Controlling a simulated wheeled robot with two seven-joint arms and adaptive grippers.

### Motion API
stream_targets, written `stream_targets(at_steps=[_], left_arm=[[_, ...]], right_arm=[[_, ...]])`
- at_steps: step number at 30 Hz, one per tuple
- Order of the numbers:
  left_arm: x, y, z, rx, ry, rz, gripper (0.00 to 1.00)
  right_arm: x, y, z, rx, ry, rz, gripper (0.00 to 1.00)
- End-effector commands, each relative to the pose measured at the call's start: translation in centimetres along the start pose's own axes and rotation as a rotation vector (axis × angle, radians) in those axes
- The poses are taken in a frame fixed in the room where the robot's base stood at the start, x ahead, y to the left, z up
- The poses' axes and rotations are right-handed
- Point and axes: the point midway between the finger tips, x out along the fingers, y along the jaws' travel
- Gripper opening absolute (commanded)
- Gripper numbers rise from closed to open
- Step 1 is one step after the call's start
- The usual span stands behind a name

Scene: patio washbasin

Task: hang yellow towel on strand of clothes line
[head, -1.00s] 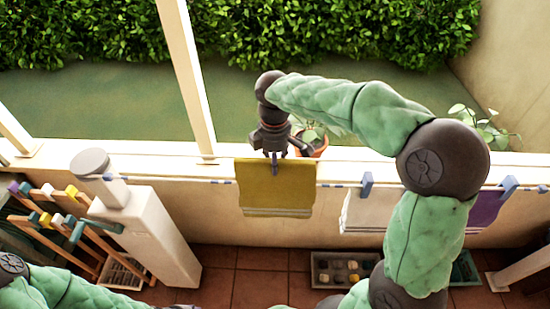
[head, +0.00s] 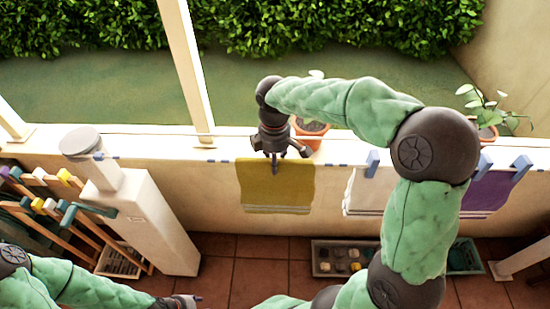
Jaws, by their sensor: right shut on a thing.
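The yellow towel (head: 277,190) hangs flat and spread in front of the low wall. Its top edge is level in the picture with the thin clothes line (head: 330,164). I cannot tell whether it touches the line. My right gripper (head: 276,167) points down and is shut on the towel's top edge, its fingertips over the cloth. My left gripper (head: 190,301) is partly in view at the bottom edge, away from the towel, and its opening cannot be made out.
A white towel (head: 362,192) and a purple towel (head: 488,192) hang to the right with blue clothespins (head: 372,163). Potted plants (head: 310,132) stand behind the line. A white pillar (head: 150,225) and wooden-handled tools (head: 85,228) stand left. A tray (head: 335,259) lies on the tiled floor.

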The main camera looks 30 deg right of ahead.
Motion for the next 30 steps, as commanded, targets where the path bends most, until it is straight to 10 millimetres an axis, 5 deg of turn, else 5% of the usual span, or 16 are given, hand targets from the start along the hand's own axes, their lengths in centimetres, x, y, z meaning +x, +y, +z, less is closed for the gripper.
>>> stream_targets(at_steps=[13, 14, 16, 30], left_arm=[[0.29, -0.11, -0.02, 0.0, 0.0, 0.0, 0.4], [0.29, -0.11, -0.02, 0.0, 0.0, 0.0, 0.4], [0.3, -0.11, -0.02, 0.0, 0.0, 0.0, 0.4], [-0.31, 0.11, 0.01, 0.0, 0.0, 0.0, 0.4]], right_arm=[[0.49, 0.04, 0.0, 0.001, 0.001, 0.001, 0.0], [0.49, 0.04, 0.0, 0.001, 0.001, 0.001, 0.37], [0.48, 0.04, 0.0, 0.001, 0.001, 0.001, 0.57], [-0.21, 0.0, 0.01, 0.0, 0.0, 0.0, 0.59]])
